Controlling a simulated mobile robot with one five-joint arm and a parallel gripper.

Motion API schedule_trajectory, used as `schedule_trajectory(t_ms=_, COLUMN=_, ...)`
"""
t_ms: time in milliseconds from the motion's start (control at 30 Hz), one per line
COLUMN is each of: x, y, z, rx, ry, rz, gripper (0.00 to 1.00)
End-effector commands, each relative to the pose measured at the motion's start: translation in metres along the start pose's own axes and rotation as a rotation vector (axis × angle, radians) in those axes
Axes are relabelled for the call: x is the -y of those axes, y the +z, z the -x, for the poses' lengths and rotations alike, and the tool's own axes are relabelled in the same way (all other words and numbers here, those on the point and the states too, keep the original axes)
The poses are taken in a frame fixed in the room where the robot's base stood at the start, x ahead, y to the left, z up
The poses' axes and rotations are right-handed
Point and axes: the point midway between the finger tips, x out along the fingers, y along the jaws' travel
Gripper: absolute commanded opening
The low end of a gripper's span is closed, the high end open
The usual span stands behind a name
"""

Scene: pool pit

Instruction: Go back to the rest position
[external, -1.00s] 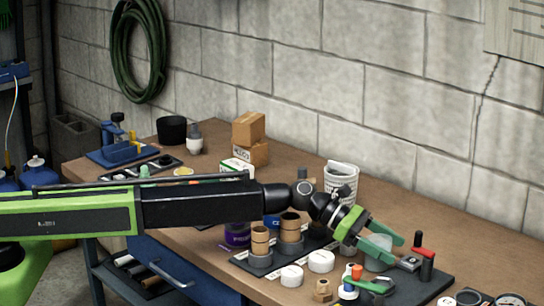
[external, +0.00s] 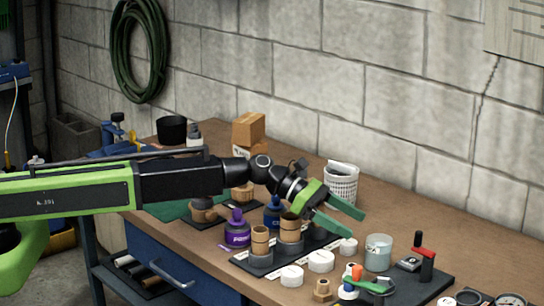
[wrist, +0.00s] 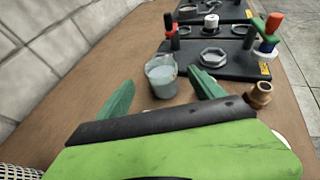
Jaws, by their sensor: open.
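My gripper (external: 340,218) is open and empty, held above the workbench (external: 440,231) over the middle of the cluttered top. Its two green fingers are spread apart, and nothing is between them in the external view. In the wrist view my gripper (wrist: 158,92) points along the bench, with a clear cup of pale liquid (wrist: 161,76) beyond the fingertips. The same cup (external: 378,254) stands on the bench to the right of the fingers in the external view, apart from them.
Several white lids (external: 321,261), a purple bottle (external: 237,230) and brown cylinders (external: 290,228) stand below my arm. A white basket (external: 341,184) stands behind the gripper. A black board (external: 425,285) with a red-topped post lies at right. Cardboard boxes (external: 248,128) stand near the wall.

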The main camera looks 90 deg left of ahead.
Motion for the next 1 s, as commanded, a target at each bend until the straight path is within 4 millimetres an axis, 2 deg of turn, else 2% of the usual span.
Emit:
schedule_trajectory(t_ms=67, x=0.001, y=0.0, z=0.006, rx=0.0, ry=0.0, rz=0.0, gripper=0.77)
schedule_trajectory(t_ms=367, x=0.005, y=0.002, z=0.003, rx=0.0, ry=-0.007, rz=-0.003, gripper=0.77)
schedule_trajectory(t_ms=467, x=0.035, y=0.014, z=-0.01, rx=-0.001, ry=-0.043, rz=-0.018, gripper=0.77)
schedule_trajectory(t_ms=567, x=0.101, y=0.021, z=-0.017, rx=-0.028, ry=-0.103, rz=-0.075, gripper=0.77)
schedule_trajectory(t_ms=600, x=0.131, y=0.013, z=-0.015, rx=-0.068, ry=-0.136, rz=-0.133, gripper=0.77)
schedule_trajectory(t_ms=667, x=0.171, y=-0.004, z=-0.008, rx=-0.137, ry=-0.192, rz=-0.291, gripper=0.77)
schedule_trajectory(t_ms=700, x=0.195, y=-0.019, z=-0.001, rx=-0.186, ry=-0.238, rz=-0.428, gripper=0.77)
schedule_trajectory(t_ms=767, x=0.227, y=-0.044, z=0.015, rx=-0.261, ry=-0.321, rz=-0.662, gripper=0.77)
schedule_trajectory(t_ms=800, x=0.244, y=-0.063, z=0.029, rx=-0.311, ry=-0.389, rz=-0.838, gripper=0.77)
schedule_trajectory(t_ms=900, x=0.27, y=-0.11, z=0.07, rx=-0.42, ry=-0.592, rz=-1.272, gripper=0.77)
schedule_trajectory(t_ms=1000, x=0.273, y=-0.153, z=0.119, rx=-0.497, ry=-0.85, rz=-1.679, gripper=0.77)
